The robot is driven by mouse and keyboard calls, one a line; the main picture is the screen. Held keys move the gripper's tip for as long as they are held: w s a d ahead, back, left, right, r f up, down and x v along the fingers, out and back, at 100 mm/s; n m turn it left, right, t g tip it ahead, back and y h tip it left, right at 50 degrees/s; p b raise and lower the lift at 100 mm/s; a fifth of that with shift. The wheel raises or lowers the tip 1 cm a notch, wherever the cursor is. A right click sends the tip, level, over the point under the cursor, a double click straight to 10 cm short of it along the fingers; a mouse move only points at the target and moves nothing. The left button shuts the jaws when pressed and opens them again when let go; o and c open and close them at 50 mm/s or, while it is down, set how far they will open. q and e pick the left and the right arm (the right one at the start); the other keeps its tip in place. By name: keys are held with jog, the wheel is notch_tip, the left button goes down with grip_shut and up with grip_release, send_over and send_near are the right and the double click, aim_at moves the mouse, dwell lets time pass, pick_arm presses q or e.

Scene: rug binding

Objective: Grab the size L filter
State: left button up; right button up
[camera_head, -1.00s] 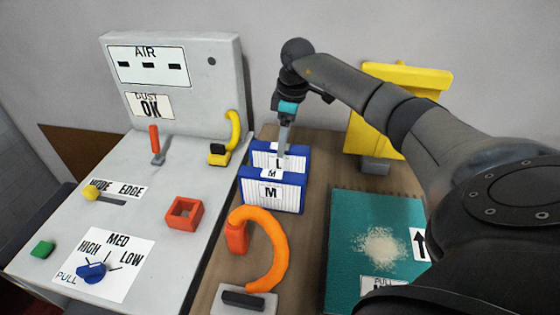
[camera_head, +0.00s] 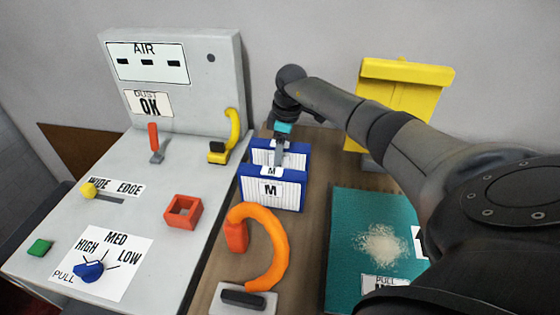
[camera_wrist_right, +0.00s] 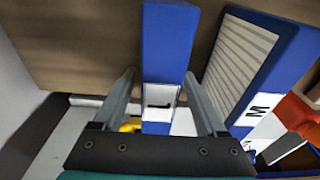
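The size L filter (camera_head: 297,150) is a blue-framed block standing on the wooden table behind the size M filter (camera_head: 272,195). My right gripper (camera_head: 278,163) reaches down over the L filter, and its fingers hide that filter's label in the head view. In the right wrist view the L filter (camera_wrist_right: 168,40), with part of its white label, stands between the two fingers of the right gripper (camera_wrist_right: 160,78). The fingers are open, with a gap visible on each side. The M filter (camera_wrist_right: 250,65) is just right of the right finger. My left gripper is not in view.
A grey machine panel (camera_head: 120,205) with knobs and levers stands on the left. An orange hook (camera_head: 275,255) is in front of the filters. A teal mat (camera_head: 345,225) with pale powder lies to the right, and a yellow bin (camera_head: 400,85) stands behind.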

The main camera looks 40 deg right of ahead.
grip_shut()
dwell(0.4)
jog(key=shift+r, duration=0.15)
